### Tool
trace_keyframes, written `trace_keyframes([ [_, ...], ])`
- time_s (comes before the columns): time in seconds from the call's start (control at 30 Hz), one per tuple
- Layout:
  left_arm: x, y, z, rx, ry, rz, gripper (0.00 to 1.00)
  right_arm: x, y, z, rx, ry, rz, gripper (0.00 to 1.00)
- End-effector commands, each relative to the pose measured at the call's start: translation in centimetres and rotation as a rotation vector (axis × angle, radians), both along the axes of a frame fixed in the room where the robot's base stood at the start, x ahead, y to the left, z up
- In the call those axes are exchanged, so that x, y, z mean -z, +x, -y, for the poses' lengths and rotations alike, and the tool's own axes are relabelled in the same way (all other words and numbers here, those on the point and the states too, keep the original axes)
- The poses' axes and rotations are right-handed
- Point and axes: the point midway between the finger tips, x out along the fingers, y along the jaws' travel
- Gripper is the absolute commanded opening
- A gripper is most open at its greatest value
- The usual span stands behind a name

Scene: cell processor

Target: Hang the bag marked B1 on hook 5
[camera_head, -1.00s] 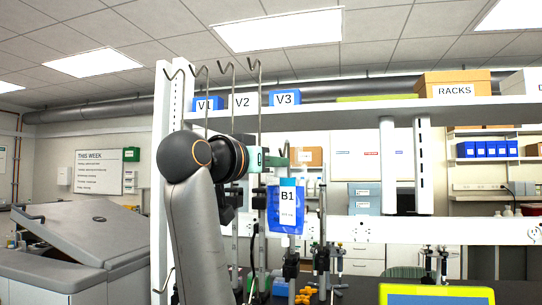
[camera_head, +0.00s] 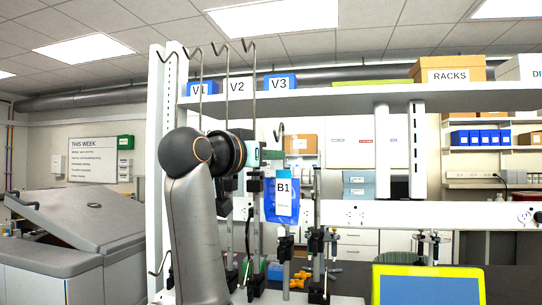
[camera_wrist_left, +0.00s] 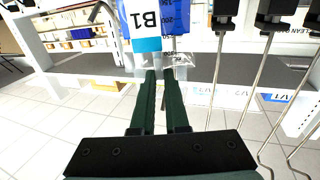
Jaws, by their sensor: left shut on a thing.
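The blue bag marked B1 (camera_head: 284,196) hangs upright in the head view, right of my left arm. Its white and blue label also shows at the top of the left wrist view (camera_wrist_left: 147,20). My left gripper (camera_wrist_left: 160,73) has its two dark green fingers close together at the bag's edge, shut on the bag. Several tall hooked rods (camera_head: 252,48) stand at the upper left. My right gripper is not in view.
A yellow-rimmed screen (camera_head: 428,285) is at the lower right. A grey machine (camera_head: 70,240) stands at left.

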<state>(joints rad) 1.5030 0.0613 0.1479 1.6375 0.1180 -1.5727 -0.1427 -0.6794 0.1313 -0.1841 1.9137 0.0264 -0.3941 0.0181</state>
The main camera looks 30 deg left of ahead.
Motion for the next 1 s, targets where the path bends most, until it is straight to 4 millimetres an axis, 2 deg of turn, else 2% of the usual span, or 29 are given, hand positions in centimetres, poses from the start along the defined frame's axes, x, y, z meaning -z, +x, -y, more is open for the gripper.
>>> trace_keyframes([
  [0.4, 0.40, 0.03, 0.01, 0.000, 0.000, -0.002, 0.00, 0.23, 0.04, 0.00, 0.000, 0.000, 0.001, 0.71],
  [0.43, 0.41, 0.03, 0.01, 0.000, 0.000, -0.002, 0.15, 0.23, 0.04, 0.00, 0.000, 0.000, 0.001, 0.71],
  [0.7, 0.40, 0.02, 0.02, 0.000, 0.000, -0.002, 0.46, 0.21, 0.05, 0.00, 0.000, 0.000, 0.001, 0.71],
  [0.9, 0.38, 0.01, 0.01, 0.000, 0.000, -0.001, 0.47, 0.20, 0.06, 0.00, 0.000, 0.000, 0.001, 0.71],
  [1.0, 0.49, 0.07, 0.01, 0.000, 0.000, -0.004, 0.58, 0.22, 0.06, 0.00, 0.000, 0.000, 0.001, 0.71],
])
